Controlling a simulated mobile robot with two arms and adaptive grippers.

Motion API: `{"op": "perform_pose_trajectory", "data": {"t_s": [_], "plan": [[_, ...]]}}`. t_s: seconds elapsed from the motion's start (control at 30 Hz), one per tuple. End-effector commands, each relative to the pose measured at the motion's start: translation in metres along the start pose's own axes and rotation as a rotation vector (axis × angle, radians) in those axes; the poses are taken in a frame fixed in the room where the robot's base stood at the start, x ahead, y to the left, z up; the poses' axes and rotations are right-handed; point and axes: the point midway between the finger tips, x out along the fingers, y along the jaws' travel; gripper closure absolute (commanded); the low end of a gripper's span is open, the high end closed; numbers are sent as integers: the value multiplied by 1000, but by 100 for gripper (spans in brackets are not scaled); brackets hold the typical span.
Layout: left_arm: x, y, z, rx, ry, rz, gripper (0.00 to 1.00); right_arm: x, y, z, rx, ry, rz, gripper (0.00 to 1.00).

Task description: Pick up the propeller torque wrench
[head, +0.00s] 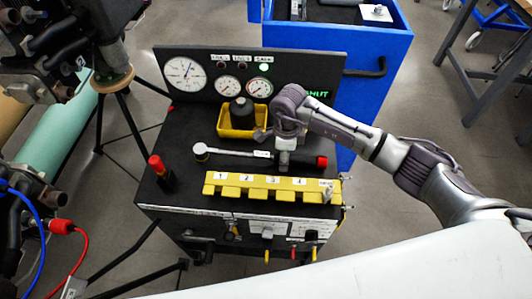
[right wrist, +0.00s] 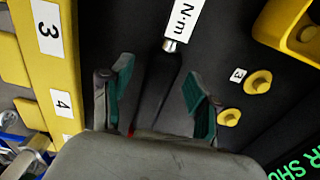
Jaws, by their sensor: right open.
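The torque wrench (head: 230,152) lies across the black top of the cart, its round head at the left and its red-ended handle at the right. A white label sits on its shaft. My right gripper (head: 285,160) points down over the handle. In the right wrist view the fingers of my right gripper (right wrist: 157,75) are open, one on each side of the black wrench handle (right wrist: 160,88), with a gap to both. The "N·m" label (right wrist: 183,20) lies beyond the fingertips. The palm hides the handle's end there. My left gripper is not in view.
A yellow rack (head: 265,181) numbered 1 to 4 runs along the cart's front. A yellow bin (head: 224,131) holding a black item stands behind the wrench. A gauge panel (head: 205,90) rises at the back. A red-capped black tool (head: 157,167) stands at the left.

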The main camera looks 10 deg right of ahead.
Motion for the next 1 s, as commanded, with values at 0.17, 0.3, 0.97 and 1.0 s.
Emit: {"op": "perform_pose_trajectory", "data": {"t_s": [0.17,0.3,0.97,1.0], "plan": [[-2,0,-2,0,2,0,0,10,0,0,0,0,-1,40],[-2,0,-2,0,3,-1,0,10,0,0,0,0,-1,40],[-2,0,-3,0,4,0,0,8,-1,1,0,-3,-4,100],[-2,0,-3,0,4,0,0,8,-1,1,0,-3,-4,100]]}}
